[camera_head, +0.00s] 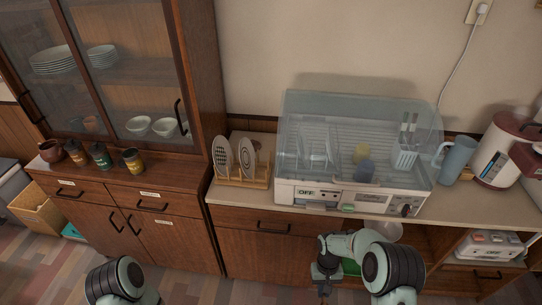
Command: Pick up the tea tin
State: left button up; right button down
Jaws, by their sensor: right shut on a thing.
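Several small tins stand on the wooden cabinet's ledge at the left: a dark tin with a yellow label (133,161), a dark green tin (101,156) and another tin (76,153). I cannot read their labels, so I cannot tell which is the tea tin. My right gripper (324,287) is at the bottom centre, low in front of the counter and far from these tins. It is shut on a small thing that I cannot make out. My left arm shows at the bottom left, but its gripper is out of view.
A dish dryer (340,194) with a clear lid stands on the counter (235,192), with dishes inside. A plate rack (243,182) is at its left; a blue-grey jug (458,158) and a red-and-white appliance (503,160) are at its right. A brown pot (51,151) stands by the tins.

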aim_at(134, 162)
jog(key=i+j+z, duration=0.1)
jog(key=j, duration=1.3)
jog(key=i+j+z, duration=0.1)
jog(key=j, duration=1.3)
